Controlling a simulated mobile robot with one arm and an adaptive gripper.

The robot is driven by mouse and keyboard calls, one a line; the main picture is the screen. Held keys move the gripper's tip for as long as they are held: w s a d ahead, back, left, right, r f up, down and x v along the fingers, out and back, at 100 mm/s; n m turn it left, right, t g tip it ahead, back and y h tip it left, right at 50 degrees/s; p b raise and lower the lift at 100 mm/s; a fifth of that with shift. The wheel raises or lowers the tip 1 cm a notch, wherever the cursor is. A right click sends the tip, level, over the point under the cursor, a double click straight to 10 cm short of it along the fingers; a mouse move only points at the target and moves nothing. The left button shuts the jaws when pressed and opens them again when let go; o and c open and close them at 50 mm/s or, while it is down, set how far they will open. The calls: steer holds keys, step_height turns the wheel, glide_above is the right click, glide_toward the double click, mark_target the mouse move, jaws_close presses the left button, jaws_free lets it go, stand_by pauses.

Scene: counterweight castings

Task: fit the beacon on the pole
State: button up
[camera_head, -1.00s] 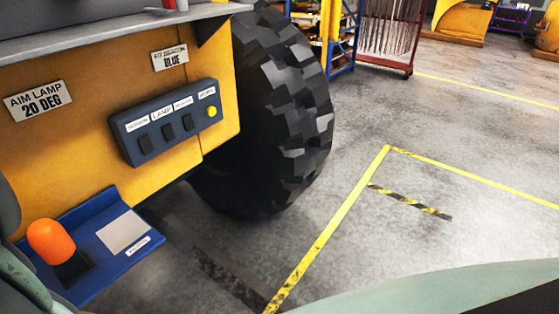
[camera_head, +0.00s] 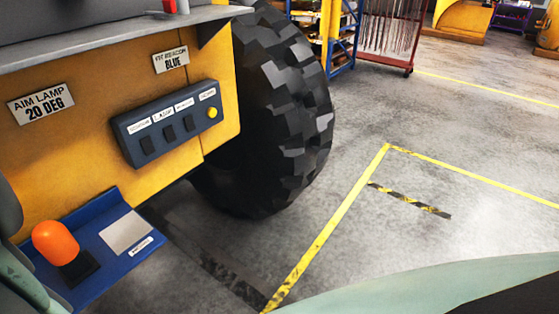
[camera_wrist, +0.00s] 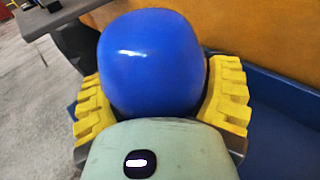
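A blue domed beacon (camera_wrist: 153,65) fills the middle of the wrist view. My gripper (camera_wrist: 160,100) has its yellow ridged fingers pressed to either side of it, so it looks shut on the blue beacon. The beacon's underside is hidden. In the head view the gripper and blue beacon do not show. An orange beacon (camera_head: 55,242) on a dark base lies tilted on the blue tray (camera_head: 88,285) at lower left. A sign (camera_head: 170,59) on the yellow body reads "FIT BEACON BLUE". I cannot see the pole in any view.
A dark switch box (camera_head: 170,122) with a yellow button sits on the yellow panel (camera_head: 75,160). A grey ledge (camera_head: 110,36) juts out above. A large tyre (camera_head: 283,110) stands to the right. The floor (camera_head: 440,130) beyond is mostly clear.

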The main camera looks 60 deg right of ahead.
steer(key=c, duration=0.9)
steer(key=shift+r, duration=0.1)
